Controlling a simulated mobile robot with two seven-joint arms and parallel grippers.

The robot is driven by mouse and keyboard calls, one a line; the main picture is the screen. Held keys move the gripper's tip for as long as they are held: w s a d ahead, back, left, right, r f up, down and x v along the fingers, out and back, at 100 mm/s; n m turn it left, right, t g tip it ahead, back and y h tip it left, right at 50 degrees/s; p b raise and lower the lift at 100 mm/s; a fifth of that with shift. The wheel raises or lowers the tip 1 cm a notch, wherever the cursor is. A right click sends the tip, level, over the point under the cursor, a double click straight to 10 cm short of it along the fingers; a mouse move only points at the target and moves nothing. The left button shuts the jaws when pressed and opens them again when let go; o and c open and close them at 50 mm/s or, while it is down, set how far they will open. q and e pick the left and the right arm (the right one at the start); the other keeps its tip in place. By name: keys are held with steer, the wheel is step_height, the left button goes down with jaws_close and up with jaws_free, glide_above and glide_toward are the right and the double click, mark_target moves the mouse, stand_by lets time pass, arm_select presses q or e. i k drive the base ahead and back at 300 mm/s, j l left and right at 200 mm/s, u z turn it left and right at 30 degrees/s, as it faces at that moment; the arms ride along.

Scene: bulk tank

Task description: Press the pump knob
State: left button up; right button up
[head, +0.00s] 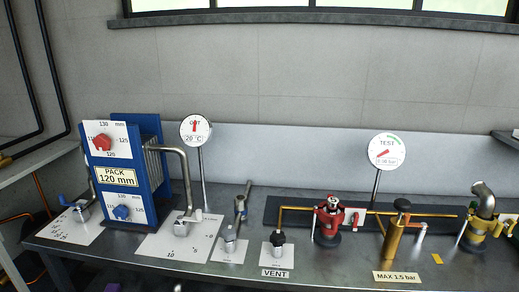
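A brass upright cylinder (392,240), which looks like the hand pump, stands on the right half of the metal bench. A dark round knob (402,204) sits on top of it, raised above the brass body on a short stem. The round white TEST gauge (387,151) stands on a post behind it, with a red pointer and a reading that looks like 0.00 bar. A label (396,277) reading MAX 1.5 bar lies in front of the pump. Neither of my grippers shows in the head view.
A red valve (328,220) stands left of the pump, and a black VENT knob (278,238) farther left. A yellow fitting with a grey elbow (482,215) is at right. A blue plate pack (124,172) and a second gauge (195,130) stand at left.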

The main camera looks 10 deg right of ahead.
mark_target(402, 205)
steer(key=z, duration=1.4)
steer(key=i+j+z, duration=0.15)
steer(key=j+z, duration=0.15)
steer(key=i+j+z, duration=0.1)
steer(key=j+z, duration=0.45)
steer(key=i+j, duration=0.05)
